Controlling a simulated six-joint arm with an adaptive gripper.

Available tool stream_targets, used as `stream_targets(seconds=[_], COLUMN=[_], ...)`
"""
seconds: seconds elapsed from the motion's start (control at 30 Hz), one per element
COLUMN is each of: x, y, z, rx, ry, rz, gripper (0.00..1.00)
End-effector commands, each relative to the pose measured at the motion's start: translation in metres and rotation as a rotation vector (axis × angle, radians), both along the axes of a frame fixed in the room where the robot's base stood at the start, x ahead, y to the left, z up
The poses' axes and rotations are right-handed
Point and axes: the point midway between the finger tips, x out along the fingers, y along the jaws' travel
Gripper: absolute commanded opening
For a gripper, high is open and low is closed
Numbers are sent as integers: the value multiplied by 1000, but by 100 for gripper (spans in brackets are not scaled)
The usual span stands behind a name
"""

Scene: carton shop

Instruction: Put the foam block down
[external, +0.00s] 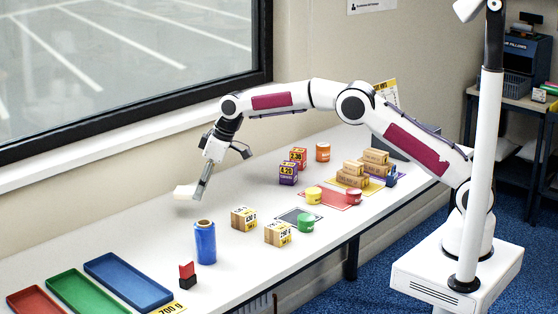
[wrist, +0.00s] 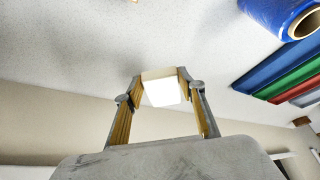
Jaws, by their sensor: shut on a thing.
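The foam block (external: 185,192) is a small white block at the far left part of the table, near the window side. My gripper (external: 194,191) is shut on it. In the wrist view the foam block (wrist: 163,88) sits between my two fingertips (wrist: 163,84), its face bright white. The block looks close above the white table (external: 150,218); I cannot tell whether it touches the surface.
A blue roll (external: 205,243) stands in front of the block, and also shows in the wrist view (wrist: 280,14). Blue (external: 128,281), green (external: 85,293) and red (external: 35,301) trays lie at the front left. Cartons (external: 244,218) and tubs (external: 306,222) stand to the right. The table around the block is clear.

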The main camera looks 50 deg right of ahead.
Motion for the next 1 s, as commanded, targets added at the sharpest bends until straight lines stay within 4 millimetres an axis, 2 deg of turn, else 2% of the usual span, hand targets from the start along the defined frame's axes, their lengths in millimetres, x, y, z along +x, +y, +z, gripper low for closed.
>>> stream_targets(seconds=[0.23,0.43,0.8,1.0], x=[8,13,4,-6], y=[-24,-77,-156,-186], z=[15,28,25,16], rx=[6,2,3,4], ry=[-11,0,5,4], rz=[-34,-106,-337,-481], gripper=[31,31,31,31])
